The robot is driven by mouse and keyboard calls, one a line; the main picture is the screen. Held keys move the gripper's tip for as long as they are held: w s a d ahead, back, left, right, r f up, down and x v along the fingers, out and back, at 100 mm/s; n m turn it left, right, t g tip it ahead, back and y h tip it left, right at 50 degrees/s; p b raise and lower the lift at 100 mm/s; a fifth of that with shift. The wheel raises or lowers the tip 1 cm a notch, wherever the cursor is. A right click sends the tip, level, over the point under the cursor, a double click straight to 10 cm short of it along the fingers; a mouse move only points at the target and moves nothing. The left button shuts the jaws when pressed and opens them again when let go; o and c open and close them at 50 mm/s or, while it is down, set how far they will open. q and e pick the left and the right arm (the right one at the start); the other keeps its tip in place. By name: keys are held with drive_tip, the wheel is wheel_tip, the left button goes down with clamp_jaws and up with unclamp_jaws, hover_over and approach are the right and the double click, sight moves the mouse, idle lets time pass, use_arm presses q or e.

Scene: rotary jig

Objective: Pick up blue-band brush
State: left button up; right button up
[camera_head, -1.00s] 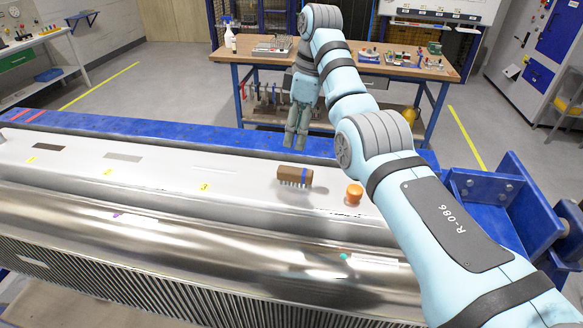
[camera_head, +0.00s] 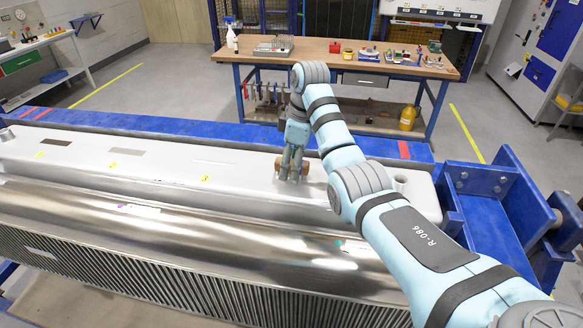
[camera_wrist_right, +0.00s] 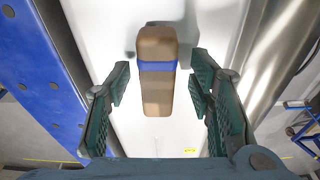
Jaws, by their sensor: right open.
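The blue-band brush (camera_wrist_right: 156,85) is a brown wooden block with a blue band across it. It lies on the pale metal top of the jig (camera_head: 130,165). In the right wrist view it sits between the two fingers of my right gripper (camera_wrist_right: 160,100), with a gap on each side. In the head view my right gripper (camera_head: 291,178) is down over the brush (camera_head: 305,170) and covers much of it. The gripper is open and holds nothing. My left gripper is not in view.
Blue beams (camera_head: 180,129) run behind the jig top, and a blue bracket (camera_head: 490,200) stands at the right. A polished metal cylinder (camera_head: 150,222) lies in front. A wooden workbench (camera_head: 330,56) with tools stands behind. The jig top left of the brush is mostly clear.

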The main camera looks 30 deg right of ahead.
drive_tip(key=shift+w+f, duration=0.3)
drive_tip(key=shift+f, duration=0.05)
drive_tip(key=shift+s, duration=0.1)
drive_tip(key=shift+c, duration=1)
clamp_jaws()
drive_tip(key=shift+r, duration=0.1)
